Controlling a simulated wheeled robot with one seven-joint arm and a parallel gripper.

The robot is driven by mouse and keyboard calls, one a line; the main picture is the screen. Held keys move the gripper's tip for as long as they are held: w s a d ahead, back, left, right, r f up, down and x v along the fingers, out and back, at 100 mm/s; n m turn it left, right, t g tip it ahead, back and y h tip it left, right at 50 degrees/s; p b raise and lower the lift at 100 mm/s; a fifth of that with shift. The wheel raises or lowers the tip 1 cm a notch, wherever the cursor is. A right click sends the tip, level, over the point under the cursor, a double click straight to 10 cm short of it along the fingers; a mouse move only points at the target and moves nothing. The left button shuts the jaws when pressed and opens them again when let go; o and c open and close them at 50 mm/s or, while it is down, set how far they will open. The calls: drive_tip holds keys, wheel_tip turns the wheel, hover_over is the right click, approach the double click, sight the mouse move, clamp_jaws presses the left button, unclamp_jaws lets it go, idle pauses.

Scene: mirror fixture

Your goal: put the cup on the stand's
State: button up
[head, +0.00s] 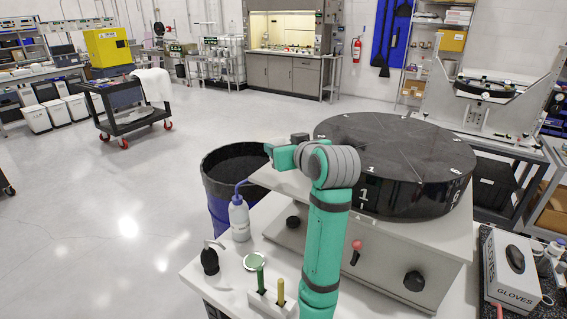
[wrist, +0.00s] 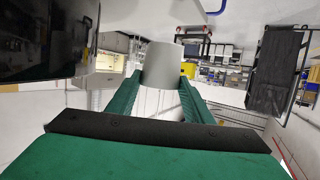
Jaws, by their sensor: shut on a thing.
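A plain light grey cup (wrist: 162,62) shows in the wrist view, between the two green fingers of my gripper (wrist: 160,84). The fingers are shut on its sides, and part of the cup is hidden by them. In the head view my green arm rises in front of a machine with a large black round top (head: 395,150). I cannot make out the cup in the head view. The task line names a stand without saying which part. A small white holder (head: 270,304) with a green and a yellow handle stands at the front, but I cannot tell if it is that stand.
A wash bottle (head: 239,218) stands on the white bench beside a blue drum (head: 212,200). A glove box (head: 512,270) is at right. The floor at left is open, with a black cart (head: 128,118).

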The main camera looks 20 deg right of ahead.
drive_tip(key=shift+w+d+f, duration=0.2)
drive_tip(key=shift+w+f, duration=0.15)
drive_tip(key=shift+f, duration=0.15)
drive_tip(key=shift+w+d+f, duration=0.2)
drive_tip(key=shift+w+f, duration=0.15)
drive_tip(key=shift+f, duration=0.1)
drive_tip(key=shift+w+f, duration=0.3)
drive_tip(key=shift+w, duration=0.05)
drive_tip(key=f, duration=0.3)
drive_tip(key=shift+w+d+f, duration=0.1)
drive_tip(key=shift+d, duration=0.2)
drive_tip(key=shift+w+a+f, duration=0.15)
drive_tip(key=shift+a+f, duration=0.1)
drive_tip(key=shift+a, duration=0.1)
drive_tip(key=shift+f, duration=0.15)
drive_tip(key=o, duration=1)
